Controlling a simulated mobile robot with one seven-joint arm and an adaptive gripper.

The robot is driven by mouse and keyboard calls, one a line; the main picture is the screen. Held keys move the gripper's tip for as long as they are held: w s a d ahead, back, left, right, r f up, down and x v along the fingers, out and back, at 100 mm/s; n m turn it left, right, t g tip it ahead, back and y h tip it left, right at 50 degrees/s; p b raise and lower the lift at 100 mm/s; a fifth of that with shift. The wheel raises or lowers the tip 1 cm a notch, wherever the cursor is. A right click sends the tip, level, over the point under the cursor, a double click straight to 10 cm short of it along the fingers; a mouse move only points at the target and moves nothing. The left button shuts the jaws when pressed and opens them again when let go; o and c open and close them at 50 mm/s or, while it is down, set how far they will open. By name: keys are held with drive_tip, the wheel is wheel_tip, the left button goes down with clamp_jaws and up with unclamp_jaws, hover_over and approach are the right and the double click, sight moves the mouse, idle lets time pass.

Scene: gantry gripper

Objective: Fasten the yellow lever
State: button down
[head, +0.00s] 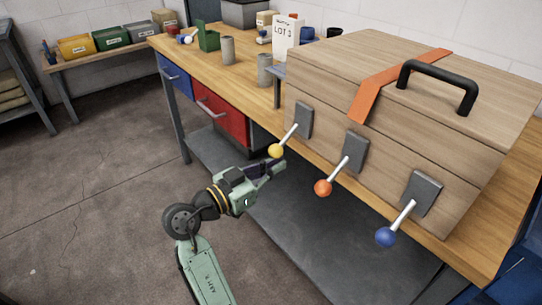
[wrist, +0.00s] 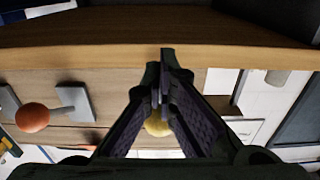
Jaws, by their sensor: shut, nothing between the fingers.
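The yellow lever is a white rod with a yellow ball (head: 276,151) on its end. It sticks out and down from a grey plate (head: 304,120) at the left of the wooden case's front. My gripper (head: 281,164) is shut and empty, just below the yellow ball in the head view. In the wrist view, the closed fingertips (wrist: 167,56) point to the bench edge. The yellow ball (wrist: 157,125) shows partly between and behind the fingers, which hide its rod. I cannot tell whether fingers and ball touch.
The wooden case (head: 330,95) stands on the workbench (head: 190,47). An orange-ball lever (head: 323,188) and a blue-ball lever (head: 386,237) stick out to the right of the yellow one. The orange ball (wrist: 32,117) is left in the wrist view. Open floor (head: 95,190) lies left.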

drive_tip(key=shift+r, duration=0.1)
drive_tip(key=shift+r+p, duration=2.1)
drive_tip(key=shift+r, duration=1.15)
drive_tip(key=shift+s+a+f+b, duration=0.25)
drive_tip(key=shift+a+f+b, duration=0.1)
drive_tip(key=shift+f+b, duration=0.15)
drive_tip(key=shift+s+a+f+b, duration=0.35)
drive_tip(key=shift+a+b, duration=0.05)
drive_tip(key=shift+a, duration=0.05)
approach(270, 153)
drive_tip(key=shift+b+x, duration=0.3)
drive_tip(key=shift+x, duration=0.85)
